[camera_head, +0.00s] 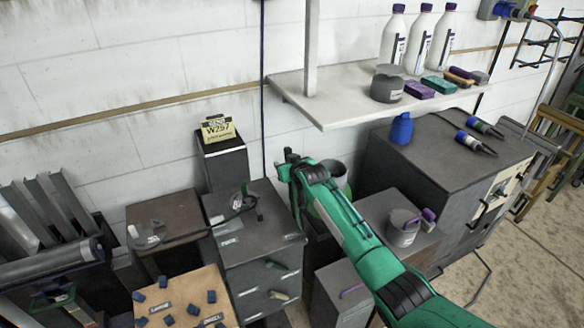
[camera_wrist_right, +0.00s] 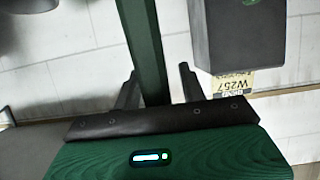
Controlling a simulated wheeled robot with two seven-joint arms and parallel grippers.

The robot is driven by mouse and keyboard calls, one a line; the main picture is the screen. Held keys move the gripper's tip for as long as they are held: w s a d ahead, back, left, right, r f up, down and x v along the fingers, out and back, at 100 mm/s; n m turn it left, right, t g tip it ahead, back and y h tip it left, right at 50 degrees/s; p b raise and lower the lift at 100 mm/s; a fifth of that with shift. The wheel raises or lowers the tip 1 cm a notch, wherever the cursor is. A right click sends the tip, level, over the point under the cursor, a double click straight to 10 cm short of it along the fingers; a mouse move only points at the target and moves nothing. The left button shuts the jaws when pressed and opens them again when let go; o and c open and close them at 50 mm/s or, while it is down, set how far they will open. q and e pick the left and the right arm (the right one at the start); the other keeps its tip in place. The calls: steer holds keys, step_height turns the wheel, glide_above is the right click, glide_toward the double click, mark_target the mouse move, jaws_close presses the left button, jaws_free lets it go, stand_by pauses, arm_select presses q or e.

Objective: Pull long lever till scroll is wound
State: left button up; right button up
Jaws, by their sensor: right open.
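My right gripper (camera_head: 291,172) is at the end of the green arm, in front of the wall and just right of the grey drawer cabinet. It is open in the right wrist view (camera_wrist_right: 158,82), with its two black fingers apart. A dark green bar (camera_wrist_right: 142,40) runs down between the fingers there, closer to the left one. I cannot tell whether this bar is the long lever or whether it touches a finger. I cannot pick out the scroll for sure in either view. My left gripper is not in view.
A dark post with a W257 sign (camera_head: 217,128) stands at the wall, left of my right gripper. The drawer cabinet (camera_head: 262,245) is below it. A shelf (camera_head: 340,98) with bottles juts out to the right, above a dark cabinet (camera_head: 440,150). A dark cylinder (camera_head: 50,264) lies at far left.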

steer(key=b+v, duration=0.1)
steer(key=v, duration=1.2)
steer(key=shift+s+b, duration=0.2)
steer(key=shift+b, duration=0.2)
steer(key=shift+d, duration=0.1)
